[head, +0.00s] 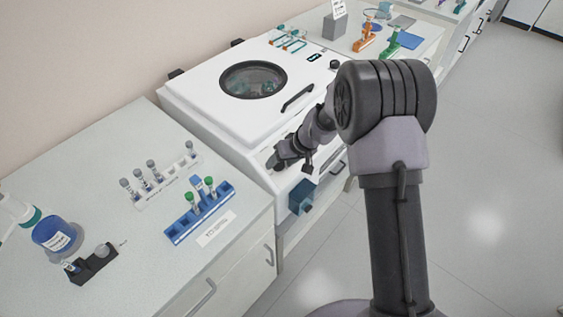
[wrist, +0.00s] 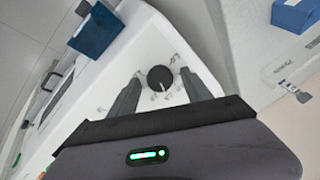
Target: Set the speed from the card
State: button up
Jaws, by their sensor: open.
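A white centrifuge (head: 215,105) with a round window in its lid stands against the wall. In the wrist view, a round black dial (wrist: 160,78) with a light pointer mark sits on its white panel (wrist: 130,60), with small labels around it, too small to read. My gripper (head: 281,162) is at the front panel. Its two fingers are open in the wrist view, one on each side of the dial; I cannot tell whether they touch it. In the head view the gripper hides the dial. A white card (head: 339,9) with unreadable print stands on a grey block at the back.
A blue rack (head: 200,212) with green-capped tubes and a white rack (head: 160,180) are on the left bench. A teal box (head: 302,196) is on the centrifuge's front below my gripper; it also shows in the wrist view (wrist: 96,30). The floor at right is clear.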

grip_shut()
jog(key=shift+b, duration=0.3)
jog(key=shift+f+m+b, duration=0.15)
jog(key=shift+m+b, duration=0.65)
jog(key=shift+m, duration=0.4)
jog(key=m+b, duration=0.1)
jog(key=m, duration=0.1)
jog(key=shift+d+m+y+b, duration=0.1)
jog(key=shift+m+y+b, duration=0.2)
jog(key=shift+y+b, duration=0.1)
jog(key=m+y+b, duration=0.1)
jog(key=m+b, duration=0.2)
jog(key=m, duration=0.3)
jog(key=shift+d, duration=0.1)
jog(key=m+b, duration=0.1)
jog(key=m, duration=0.2)
jog(key=m+b, duration=0.1)
jog(key=m, duration=0.2)
jog(key=shift+s+f+m+t+y, duration=0.1)
jog(key=shift+m+t+y, duration=0.2)
jog(key=shift+t, duration=0.1)
jog(key=m, duration=0.6)
jog(key=shift+s+t+b, duration=0.1)
jog(key=shift+t+b, duration=0.25)
jog(key=shift+t, duration=0.05)
jog(key=shift+m, duration=0.3)
